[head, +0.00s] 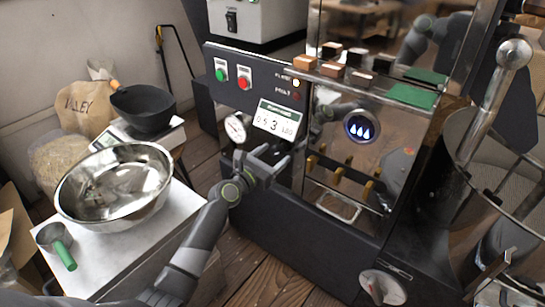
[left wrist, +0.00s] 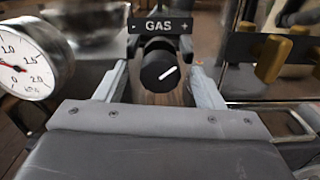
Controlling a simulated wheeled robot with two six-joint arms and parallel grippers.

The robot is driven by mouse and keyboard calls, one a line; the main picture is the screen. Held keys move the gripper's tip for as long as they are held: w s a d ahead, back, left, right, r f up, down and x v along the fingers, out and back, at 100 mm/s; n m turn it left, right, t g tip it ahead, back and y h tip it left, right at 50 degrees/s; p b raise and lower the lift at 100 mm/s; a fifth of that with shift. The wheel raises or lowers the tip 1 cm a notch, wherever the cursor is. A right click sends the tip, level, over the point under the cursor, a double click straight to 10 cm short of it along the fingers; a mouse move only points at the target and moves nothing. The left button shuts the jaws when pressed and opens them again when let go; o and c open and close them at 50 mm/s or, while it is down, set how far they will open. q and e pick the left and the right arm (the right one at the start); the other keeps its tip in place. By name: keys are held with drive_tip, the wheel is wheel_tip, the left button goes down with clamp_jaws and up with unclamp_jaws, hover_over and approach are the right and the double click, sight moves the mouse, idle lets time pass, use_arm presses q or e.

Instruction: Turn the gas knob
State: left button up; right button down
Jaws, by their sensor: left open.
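The gas knob (left wrist: 160,68) is black and round with a white pointer line, under a black GAS sign (left wrist: 160,26) with minus and plus marks. The line slants up to the right. My left gripper (head: 267,157) is open at the dark front of the roaster (head: 225,84). In the left wrist view its two fingers stand on either side of the knob, with gaps beside it; I cannot tell whether the tips reach past its face. In the head view the gripper hides the knob. My right gripper is not in view.
A round pressure gauge (head: 236,129) sits just left of the gripper. Brass handles (head: 340,174) stick out to its right. Green and red buttons (head: 243,77) are above. A steel bowl (head: 115,185) and a green-handled scoop (head: 60,248) rest on the white table at left.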

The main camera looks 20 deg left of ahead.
use_arm(q)
drive_tip(key=c, duration=1)
drive_tip(key=shift+o, duration=0.2)
